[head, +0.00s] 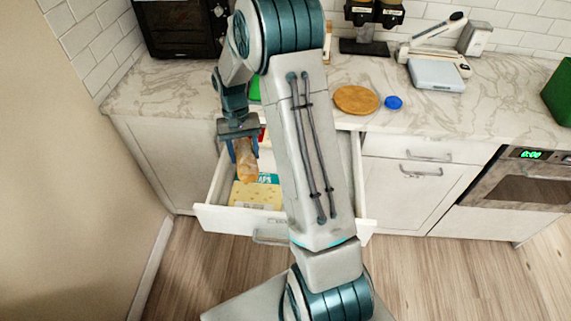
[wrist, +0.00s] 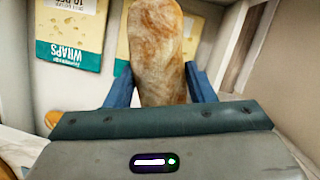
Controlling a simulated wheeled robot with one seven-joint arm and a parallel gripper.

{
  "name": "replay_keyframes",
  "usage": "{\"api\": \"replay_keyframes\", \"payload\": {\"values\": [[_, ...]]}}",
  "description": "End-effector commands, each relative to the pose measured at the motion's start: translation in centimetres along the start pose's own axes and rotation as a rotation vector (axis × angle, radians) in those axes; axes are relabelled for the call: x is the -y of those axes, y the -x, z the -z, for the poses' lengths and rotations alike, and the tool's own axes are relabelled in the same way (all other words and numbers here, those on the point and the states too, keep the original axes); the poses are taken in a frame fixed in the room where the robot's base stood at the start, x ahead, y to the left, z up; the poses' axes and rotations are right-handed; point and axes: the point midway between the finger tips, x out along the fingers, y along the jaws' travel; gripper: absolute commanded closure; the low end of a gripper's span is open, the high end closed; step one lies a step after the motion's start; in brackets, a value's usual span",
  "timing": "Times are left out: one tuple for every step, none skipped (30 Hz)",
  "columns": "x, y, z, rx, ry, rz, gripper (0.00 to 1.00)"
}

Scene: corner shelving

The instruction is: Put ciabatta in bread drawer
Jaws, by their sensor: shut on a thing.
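The ciabatta (head: 246,160) is a long brown loaf hanging below my gripper (head: 243,148) in the head view. In the wrist view the ciabatta (wrist: 158,50) lies between the two blue fingers of my gripper (wrist: 160,88), which is shut on it. The bread drawer (head: 225,216) is pulled open below the counter. The ciabatta is over the drawer's left part, above packs inside. My arm hides the drawer's middle and part of its right side.
A wraps pack (wrist: 70,40) lies in the drawer, with a yellow-and-teal pack (head: 256,194) showing in the head view. On the counter are a round wooden board (head: 356,99), a blue lid-like disc (head: 394,102) and a scale-like device (head: 435,75). An oven (head: 520,178) stands at right.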

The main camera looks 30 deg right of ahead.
Motion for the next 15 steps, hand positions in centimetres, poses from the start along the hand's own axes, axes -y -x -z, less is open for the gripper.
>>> {"api": "replay_keyframes", "payload": {"values": [[-1.6,-0.8,0.7,-0.001,-0.129,0.024,0.73],[-2.5,-1.0,0.9,-0.001,-0.220,0.042,0.73],[-3.9,-1.1,1.3,0.001,-0.349,0.069,0.73],[-4.9,-1.2,1.5,0.004,-0.448,0.090,0.73],[-6.0,-1.3,1.7,0.008,-0.548,0.111,0.73],[-7.3,-1.4,1.9,0.015,-0.681,0.141,0.73],[-8.4,-1.5,2.1,0.021,-0.782,0.164,0.73],[-9.4,-1.5,2.2,0.028,-0.880,0.188,0.73],[-10.7,-1.6,2.4,0.038,-1.009,0.221,0.73],[-11.8,-1.6,2.5,0.048,-1.105,0.244,0.73],[-12.7,-1.6,2.5,0.058,-1.196,0.268,0.73],[-14.0,-1.6,2.6,0.072,-1.312,0.300,0.73],[-14.8,-1.6,2.6,0.083,-1.393,0.324,0.73],[-15.7,-1.6,2.6,0.094,-1.469,0.346,0.73],[-16.6,-1.5,2.5,0.110,-1.562,0.374,0.73]]}}
